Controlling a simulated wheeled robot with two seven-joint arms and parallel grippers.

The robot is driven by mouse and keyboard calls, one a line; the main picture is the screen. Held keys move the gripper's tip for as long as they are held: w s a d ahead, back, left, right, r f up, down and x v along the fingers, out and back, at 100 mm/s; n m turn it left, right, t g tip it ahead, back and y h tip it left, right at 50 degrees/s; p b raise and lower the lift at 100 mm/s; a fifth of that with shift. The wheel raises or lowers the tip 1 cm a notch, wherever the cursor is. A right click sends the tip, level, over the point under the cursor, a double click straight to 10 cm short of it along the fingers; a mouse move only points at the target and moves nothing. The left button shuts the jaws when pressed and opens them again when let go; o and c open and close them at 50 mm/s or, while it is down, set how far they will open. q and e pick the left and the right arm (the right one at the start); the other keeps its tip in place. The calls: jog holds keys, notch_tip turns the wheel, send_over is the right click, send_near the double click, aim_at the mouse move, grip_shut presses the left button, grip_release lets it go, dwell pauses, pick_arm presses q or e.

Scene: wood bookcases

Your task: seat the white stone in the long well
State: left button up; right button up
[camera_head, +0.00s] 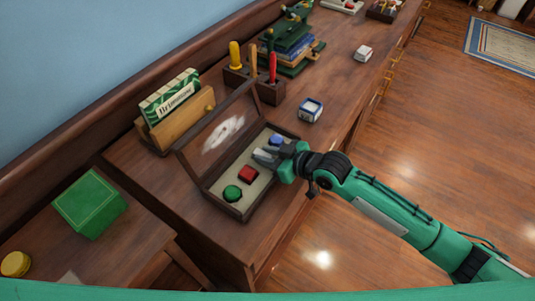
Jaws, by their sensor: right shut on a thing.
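An open dark wooden box (209,184) with a pale lining stands on the wooden top, its lid (222,128) tilted up at the back. In the box are a green stone (232,193), a red stone (248,174) and a blue stone (276,140). My right gripper (265,155) reaches in from the right, between the red and blue stones. It is shut on what seems to be the white stone, mostly hidden by the fingers. The long well's edges are too small to make out. My left gripper is not in view.
Behind the box stand a wooden holder (182,125) with a green-patterned packet and a rack with screwdrivers (268,92). A small blue-and-white box (311,110) stands right of the lid. A green box (90,205) is at the left. The wooden top's front edge runs under my right arm.

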aim_at(265, 155)
jog(key=o, duration=1)
jog(key=shift+f, duration=0.1)
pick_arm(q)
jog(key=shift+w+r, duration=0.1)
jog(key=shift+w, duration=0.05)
pick_arm(e)
jog(key=shift+d+r, duration=0.15)
jog(key=shift+r, duration=0.05)
jog(key=v, duration=1)
jog(key=shift+s+d+b, duration=0.15)
jog(key=shift+b, duration=0.2)
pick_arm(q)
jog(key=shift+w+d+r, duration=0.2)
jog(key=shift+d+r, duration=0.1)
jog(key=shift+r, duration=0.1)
pick_arm(e)
jog(key=shift+s+d+r, duration=0.35)
jog(key=shift+d, duration=0.1)
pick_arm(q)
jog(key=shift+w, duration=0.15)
